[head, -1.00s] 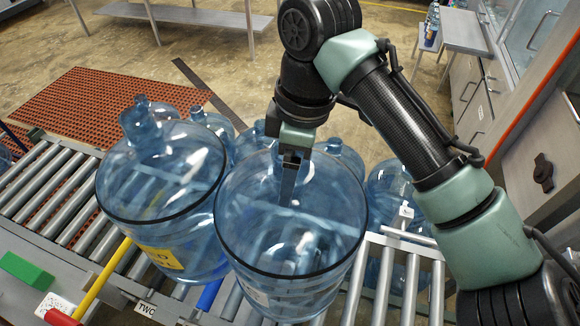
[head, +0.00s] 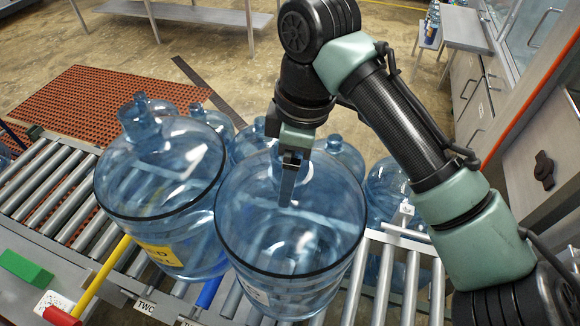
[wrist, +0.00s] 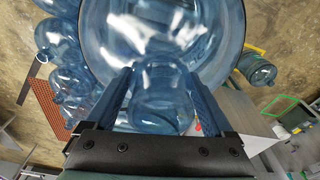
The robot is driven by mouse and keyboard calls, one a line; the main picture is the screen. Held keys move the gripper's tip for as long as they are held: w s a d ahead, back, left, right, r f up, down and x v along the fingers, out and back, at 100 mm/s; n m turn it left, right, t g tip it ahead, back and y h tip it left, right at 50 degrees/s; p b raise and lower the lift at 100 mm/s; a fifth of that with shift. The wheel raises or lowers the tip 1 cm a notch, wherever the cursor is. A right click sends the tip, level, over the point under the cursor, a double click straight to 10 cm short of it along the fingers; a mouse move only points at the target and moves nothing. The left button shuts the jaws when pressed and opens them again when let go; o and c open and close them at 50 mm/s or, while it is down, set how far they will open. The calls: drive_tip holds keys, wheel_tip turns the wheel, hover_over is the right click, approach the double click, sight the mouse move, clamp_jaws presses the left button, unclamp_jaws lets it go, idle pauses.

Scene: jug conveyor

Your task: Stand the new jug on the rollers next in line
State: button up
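The jug in front (head: 290,240) is clear blue plastic, upright, at the roller line in the head view. My gripper (head: 290,178) is at its top, with its fingers either side of the neck. In the wrist view, my gripper (wrist: 160,85) appears shut on the neck of this jug (wrist: 160,105). Another large blue jug (head: 160,185) with a yellow label stands close on its left, on the rollers (head: 55,185). I cannot tell whether the front jug's base, partly seen through the plastic, rests on the rollers.
Several more blue jugs, one of them at the right (head: 388,185), stand behind. A yellow bar with a red end (head: 62,316), a green block (head: 25,269) and a "TWO" tag (head: 145,306) are at the front rail. Rollers at the right (head: 410,275) look bare.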

drive_tip(key=shift+o, duration=0.6)
drive_tip(key=r, duration=0.4)
drive_tip(key=d+r, duration=0.1)
drive_tip(key=r, duration=0.3)
drive_tip(key=r+b, duration=0.1)
drive_tip(key=r, duration=0.4)
drive_tip(key=shift+s+d, duration=0.15)
drive_tip(key=shift+d, duration=0.15)
drive_tip(key=w+a+r+t+y, duration=0.2)
drive_tip(key=w+a+t+y, duration=0.15)
drive_tip(key=a, duration=0.65)
drive_tip(key=w+a+r+m+t+y, duration=0.2)
drive_tip(key=a+r+t+y, duration=0.3)
drive_tip(key=a+r+t, duration=0.6)
drive_tip(key=s+d+r+m+t, duration=0.3)
drive_tip(key=d+r+m+t, duration=0.15)
drive_tip(key=d+r, duration=0.45)
drive_tip(key=s+d+r+m+t+h, duration=0.5)
drive_tip(key=s+d+m+t+h, duration=0.3)
drive_tip(key=s+d+m+h, duration=0.1)
drive_tip(key=shift+s+d+m+h, duration=0.2)
drive_tip(key=shift+d+m+h, duration=0.25)
drive_tip(key=shift+d, duration=0.45)
